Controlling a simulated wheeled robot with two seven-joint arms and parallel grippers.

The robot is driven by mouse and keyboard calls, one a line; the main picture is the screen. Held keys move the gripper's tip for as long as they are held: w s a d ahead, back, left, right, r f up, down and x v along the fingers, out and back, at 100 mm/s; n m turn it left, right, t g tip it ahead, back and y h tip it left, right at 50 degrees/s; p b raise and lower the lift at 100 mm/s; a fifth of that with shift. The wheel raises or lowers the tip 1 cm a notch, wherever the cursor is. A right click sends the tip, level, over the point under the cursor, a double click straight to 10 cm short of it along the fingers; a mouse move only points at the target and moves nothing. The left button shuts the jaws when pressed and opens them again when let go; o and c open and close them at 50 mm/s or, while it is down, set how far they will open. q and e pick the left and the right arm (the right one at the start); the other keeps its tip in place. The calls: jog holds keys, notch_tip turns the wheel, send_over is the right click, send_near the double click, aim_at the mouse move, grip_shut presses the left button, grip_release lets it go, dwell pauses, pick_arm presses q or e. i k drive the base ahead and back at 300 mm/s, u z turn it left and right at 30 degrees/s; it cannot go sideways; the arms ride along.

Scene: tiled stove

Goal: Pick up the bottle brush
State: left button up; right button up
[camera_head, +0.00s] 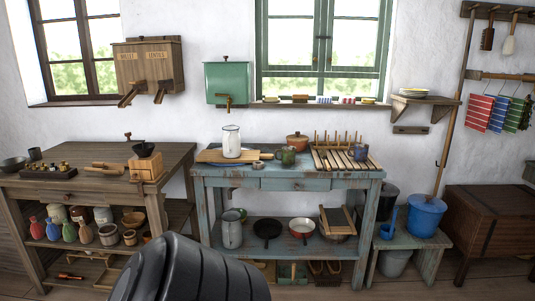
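I cannot clearly make out a bottle brush. Neither of my grippers is in view; a black part of my arm fills the bottom middle.
A brown workbench (80,180) with a coffee grinder (146,164) stands at the left. A blue lidded pot (425,215) sits on a low bench at the right, near a wooden chest (490,225). Several colored cloths hang on the right wall.

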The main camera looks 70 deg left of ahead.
aim_at(323, 153)
jog(key=u, duration=2)
